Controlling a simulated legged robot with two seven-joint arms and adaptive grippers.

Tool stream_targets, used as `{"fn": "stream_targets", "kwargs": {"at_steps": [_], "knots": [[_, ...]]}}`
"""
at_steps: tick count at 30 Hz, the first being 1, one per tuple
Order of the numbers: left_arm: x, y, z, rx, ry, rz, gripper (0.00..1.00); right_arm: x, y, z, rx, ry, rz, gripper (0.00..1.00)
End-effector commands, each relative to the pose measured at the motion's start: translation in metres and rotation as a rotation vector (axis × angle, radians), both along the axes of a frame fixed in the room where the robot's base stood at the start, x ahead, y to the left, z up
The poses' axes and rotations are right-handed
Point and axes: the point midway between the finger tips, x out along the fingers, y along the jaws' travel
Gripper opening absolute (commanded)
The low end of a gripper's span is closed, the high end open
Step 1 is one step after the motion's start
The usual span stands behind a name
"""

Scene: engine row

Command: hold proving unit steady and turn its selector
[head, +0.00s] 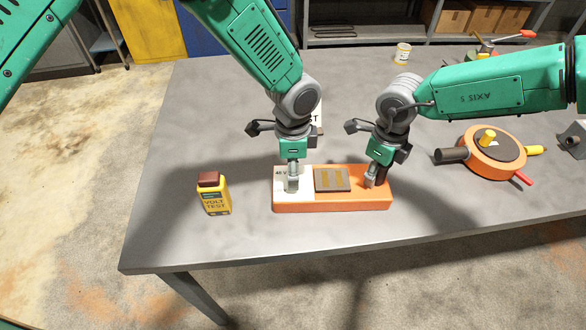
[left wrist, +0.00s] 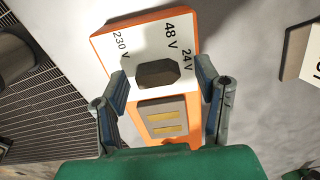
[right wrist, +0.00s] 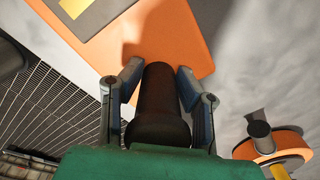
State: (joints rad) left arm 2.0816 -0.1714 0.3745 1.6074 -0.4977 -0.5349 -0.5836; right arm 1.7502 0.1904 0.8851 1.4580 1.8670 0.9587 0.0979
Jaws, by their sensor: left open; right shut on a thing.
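The proving unit (head: 332,205) is an orange block lying on the grey table. Its white label plate reads 230 V, 48 V and 24 V around a dark selector knob (left wrist: 158,73). A grey patch with yellow contact strips (head: 332,180) lies beside the plate. My left gripper (head: 292,187) is over the label plate, its open fingers on either side of the knob with gaps in the left wrist view. My right gripper (head: 372,182) is shut on the dark upright handle (right wrist: 165,95) at the unit's right end. The left gripper hides the knob in the head view.
A yellow volt tester (head: 215,196) stands left of the unit. An orange round device (head: 490,155) with a dark handle and coloured plugs sits to the right. A small can (head: 402,53) stands at the back edge. The table front is clear.

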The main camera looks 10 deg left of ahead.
Motion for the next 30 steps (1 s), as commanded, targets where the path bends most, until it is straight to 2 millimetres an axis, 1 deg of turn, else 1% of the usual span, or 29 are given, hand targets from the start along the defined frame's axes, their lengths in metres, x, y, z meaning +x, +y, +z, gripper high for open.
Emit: {"fn": "stream_targets", "kwargs": {"at_steps": [1, 3, 11, 14, 15, 16, 23, 30], "knots": [[-0.0001, 0.0, -0.0036, 0.0, 0.0, 0.0, 0.58, -0.0016, -0.0017, -0.0034, -0.004, 0.005, 0.0, 0.0], [-0.0001, 0.0001, -0.0063, 0.0, 0.0, 0.0, 0.58, -0.0016, -0.0017, -0.0034, -0.005, 0.004, 0.0, 0.0], [0.0, 0.0001, -0.0071, -0.001, 0.0, 0.001, 0.58, -0.0014, -0.0017, -0.0033, -0.005, 0.004, 0.0, 0.0], [0.0, 0.0001, -0.007, -0.001, 0.0, 0.001, 0.26, -0.0013, -0.0018, -0.0033, -0.005, 0.004, 0.0, 0.0], [0.0001, 0.0001, -0.007, -0.001, 0.0, 0.001, 0.12, -0.0013, -0.0018, -0.0033, -0.005, 0.004, 0.0, 0.0], [0.0001, 0.0001, -0.0069, -0.001, 0.0, 0.001, 0.08, -0.0013, -0.0018, -0.0033, -0.005, 0.004, 0.0, 0.0], [0.0005, 0.0002, -0.0067, -0.001, -0.001, 0.01, 0.08, -0.0013, -0.0018, -0.0032, -0.005, 0.004, 0.001, 0.0], [0.0008, 0.0007, -0.0063, -0.001, -0.002, 0.1, 0.08, -0.0014, -0.0017, -0.0031, -0.005, 0.004, 0.002, 0.0]]}}
